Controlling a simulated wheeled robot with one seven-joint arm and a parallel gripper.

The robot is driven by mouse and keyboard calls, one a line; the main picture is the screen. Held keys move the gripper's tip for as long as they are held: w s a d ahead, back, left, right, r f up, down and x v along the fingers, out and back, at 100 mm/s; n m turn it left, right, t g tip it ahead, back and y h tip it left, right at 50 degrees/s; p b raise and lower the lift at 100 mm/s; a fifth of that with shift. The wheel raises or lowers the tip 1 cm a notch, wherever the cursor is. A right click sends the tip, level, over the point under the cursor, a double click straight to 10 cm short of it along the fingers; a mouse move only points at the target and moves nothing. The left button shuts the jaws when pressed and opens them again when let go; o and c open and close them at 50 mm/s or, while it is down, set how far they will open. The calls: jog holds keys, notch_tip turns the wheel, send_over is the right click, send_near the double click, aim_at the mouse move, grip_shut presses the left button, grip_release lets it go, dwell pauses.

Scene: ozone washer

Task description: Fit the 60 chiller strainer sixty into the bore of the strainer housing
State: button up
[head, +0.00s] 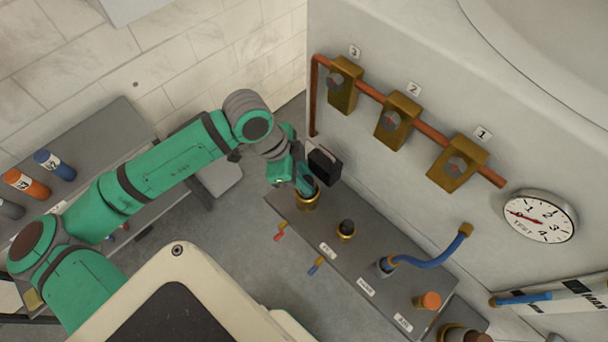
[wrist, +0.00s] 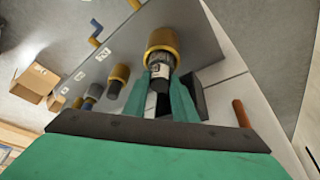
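My gripper (wrist: 165,97) has its two green fingers closed on a dark cylinder with a pale label (wrist: 162,78), which looks like the strainer; its number is too small to read. The cylinder's far end meets a brass collar (wrist: 162,42), which looks like the housing's bore. I cannot tell how deep it sits. In the head view my gripper (head: 304,184) is directly over the brass collar (head: 307,201) at the far end of the grey bench, and the fingers largely hide the cylinder.
The grey bench (head: 368,245) also carries a black-topped brass fitting (head: 346,229), a blue hose (head: 430,256) and an orange-capped fitting (head: 428,300). Numbered brass valves (head: 396,122) and a dial gauge (head: 539,216) are on the wall. Blue (head: 55,165) and orange (head: 27,184) cylinders lie on a left shelf.

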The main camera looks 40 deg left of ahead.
jog(key=o, duration=0.4)
jog(key=shift+r, duration=0.1)
jog(key=shift+r, duration=0.55)
jog(key=v, duration=1.2)
jog(key=shift+w+d, duration=0.1)
